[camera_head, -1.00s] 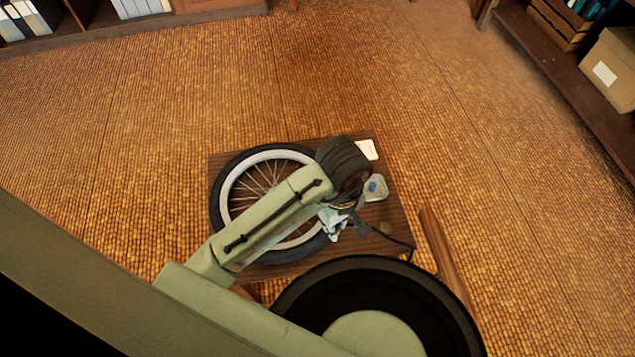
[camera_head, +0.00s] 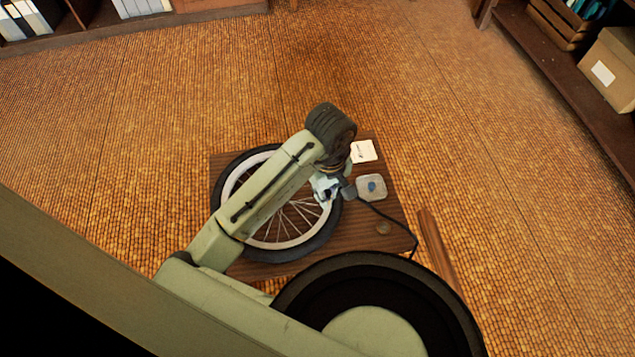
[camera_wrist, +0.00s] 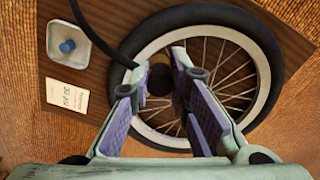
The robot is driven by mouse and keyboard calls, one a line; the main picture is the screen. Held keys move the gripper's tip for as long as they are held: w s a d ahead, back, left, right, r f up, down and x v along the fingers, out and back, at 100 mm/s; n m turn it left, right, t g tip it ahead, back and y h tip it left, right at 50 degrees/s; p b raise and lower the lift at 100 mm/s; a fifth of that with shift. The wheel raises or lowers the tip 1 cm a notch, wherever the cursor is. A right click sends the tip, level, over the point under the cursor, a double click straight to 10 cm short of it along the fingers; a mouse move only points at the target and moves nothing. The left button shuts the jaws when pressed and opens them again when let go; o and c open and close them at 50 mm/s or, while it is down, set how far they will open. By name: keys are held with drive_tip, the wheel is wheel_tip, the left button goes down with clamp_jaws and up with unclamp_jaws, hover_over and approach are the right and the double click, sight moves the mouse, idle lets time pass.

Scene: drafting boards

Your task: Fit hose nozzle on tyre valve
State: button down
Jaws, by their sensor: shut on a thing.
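The bicycle wheel, with a black tyre (camera_head: 318,240), pale rim and thin spokes, lies flat on a dark wooden board; its tyre also shows in the wrist view (camera_wrist: 180,17). My gripper (camera_head: 326,188) is over the wheel's right side. In the wrist view my gripper (camera_wrist: 160,78) is shut on the dark hose nozzle (camera_wrist: 160,80), held between the purple-padded fingertips. The black hose (camera_wrist: 97,35) runs from it across the tyre; it also trails over the board in the head view (camera_head: 388,215). The tyre valve cannot be made out.
A small pale dish (camera_head: 361,195) with a blue cap (camera_head: 371,186) sits right of the wheel. A white card (camera_head: 363,151) with printed pressure text lies behind it.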

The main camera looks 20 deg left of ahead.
drive_tip(key=shift+w+a+p, duration=0.3)
drive_tip(key=shift+w+a, duration=0.65)
drive_tip(key=shift+w, duration=0.25)
drive_tip(key=shift+w+a+p, duration=0.25)
drive_tip(key=shift+w+a, duration=0.65)
drive_tip(key=shift+w, duration=0.3)
drive_tip(key=shift+w+a+p, duration=0.3)
drive_tip(key=shift+w+a, duration=0.65)
drive_tip(key=shift+w, duration=0.25)
drive_tip(key=shift+f, duration=0.1)
drive_tip(key=shift+f+b, duration=1.25)
drive_tip(key=shift+f, duration=0.65)
drive_tip(key=shift+f+b, duration=0.75)
drive_tip(key=shift+f, duration=0.6)
drive_tip(key=c, duration=1.4)
unclamp_jaws()
drive_tip(key=shift+c, duration=0.2)
wheel_tip(320, 180, up, 12)
